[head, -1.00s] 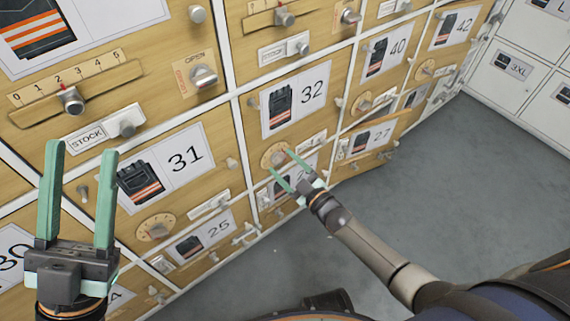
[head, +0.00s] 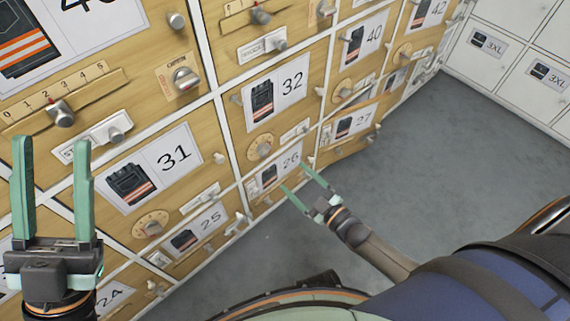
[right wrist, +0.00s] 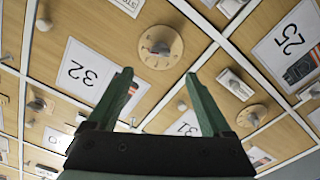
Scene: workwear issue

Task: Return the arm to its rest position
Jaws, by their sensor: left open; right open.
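My right gripper (head: 309,188) is open and empty in the head view, in front of the lower cabinet fronts near the door labelled 26 (head: 283,168). In the right wrist view its two green fingers (right wrist: 165,100) stand wide apart with nothing between them, and the panels appear upside down behind them. My left gripper (head: 52,165) is open and empty at the left edge of the head view, in front of the cabinet. My right arm reaches in from the lower right.
A wooden cabinet wall has numbered doors such as 31 (head: 173,155) and 32 (head: 292,86), with knobs, dials and sliders. The door labelled 27 (head: 355,124) stands out from the front. White cabinets (head: 500,42) are at upper right. Grey floor (head: 450,160) is clear between.

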